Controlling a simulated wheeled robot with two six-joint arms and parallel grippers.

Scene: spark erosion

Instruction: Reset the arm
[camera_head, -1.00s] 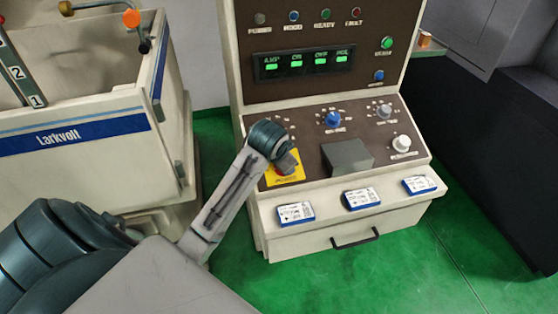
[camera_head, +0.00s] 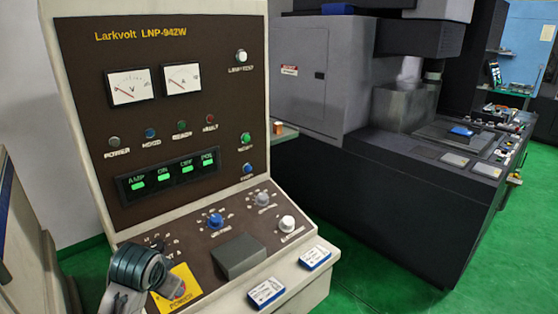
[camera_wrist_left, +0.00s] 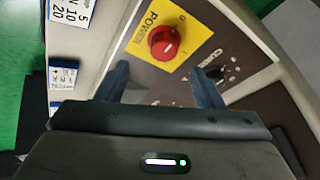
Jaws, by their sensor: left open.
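My left arm's wrist shows at the bottom left of the head view, in front of the console's sloped panel. In the left wrist view my left gripper (camera_wrist_left: 161,80) is open and empty, its two fingers apart. Beyond the fingertips is a red rotary knob (camera_wrist_left: 165,43) on a yellow plate (camera_wrist_left: 143,29) marked POWER. The yellow plate (camera_head: 187,278) also shows in the head view, partly covered by my wrist. No contact between fingers and knob is visible. My right gripper is not in view.
The Larkvolt console (camera_head: 90,107) has two meters, lamps, a green display (camera_head: 168,175), knobs and a grey block (camera_head: 239,256). Blue-and-white cards (camera_head: 267,292) lie on its front ledge. A large dark machine (camera_head: 395,190) stands to the right across green floor (camera_head: 352,280).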

